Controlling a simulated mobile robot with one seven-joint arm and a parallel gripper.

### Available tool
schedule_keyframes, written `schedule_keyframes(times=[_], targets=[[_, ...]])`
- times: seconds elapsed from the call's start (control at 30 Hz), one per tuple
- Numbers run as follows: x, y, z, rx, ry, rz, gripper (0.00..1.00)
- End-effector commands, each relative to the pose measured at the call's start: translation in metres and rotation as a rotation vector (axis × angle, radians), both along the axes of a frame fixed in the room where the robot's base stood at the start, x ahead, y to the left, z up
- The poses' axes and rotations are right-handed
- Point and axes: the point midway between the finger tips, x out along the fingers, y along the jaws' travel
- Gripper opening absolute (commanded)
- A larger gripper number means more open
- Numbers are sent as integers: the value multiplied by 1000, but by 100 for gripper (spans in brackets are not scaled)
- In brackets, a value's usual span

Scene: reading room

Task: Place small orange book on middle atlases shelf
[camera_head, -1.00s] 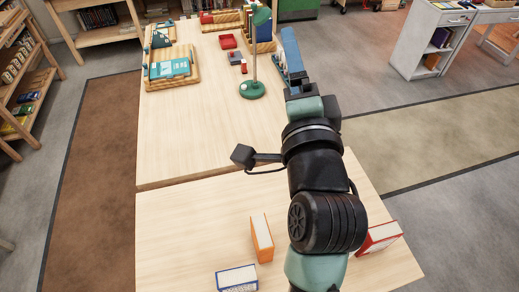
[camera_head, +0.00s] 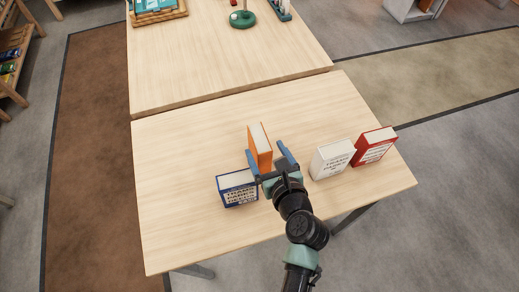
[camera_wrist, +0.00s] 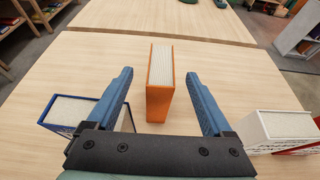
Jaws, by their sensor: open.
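A small orange book (camera_head: 259,148) stands upright on the near wooden table, its white page edges facing up. My gripper (camera_head: 268,160) is open and empty of any hold, with its blue fingers on either side of the book's near end. In the wrist view the orange book (camera_wrist: 159,92) stands between the two spread fingers (camera_wrist: 160,100), with a gap on both sides. No atlases shelf can be made out in these views.
A blue book (camera_head: 238,189) stands just left of my gripper. A white book (camera_head: 331,160) and a red book (camera_head: 374,147) stand to the right. The far table (camera_head: 220,60) holds a green lamp base (camera_head: 243,19) and a wooden tray (camera_head: 158,17). The table's left part is clear.

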Motion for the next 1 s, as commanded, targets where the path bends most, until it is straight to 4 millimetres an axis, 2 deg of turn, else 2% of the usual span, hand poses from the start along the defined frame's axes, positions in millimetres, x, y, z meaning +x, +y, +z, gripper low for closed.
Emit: schedule_keyframes(times=[0.1, 0.27, 0.6, 0.93, 1.0], targets=[[11, 4, -5, -1, 0, 1, 85], [19, 6, -9, -2, -1, 1, 85], [55, 15, -28, -4, -1, 2, 85], [59, 17, -30, -4, -1, 2, 85], [59, 17, -30, -4, -1, 1, 72]])
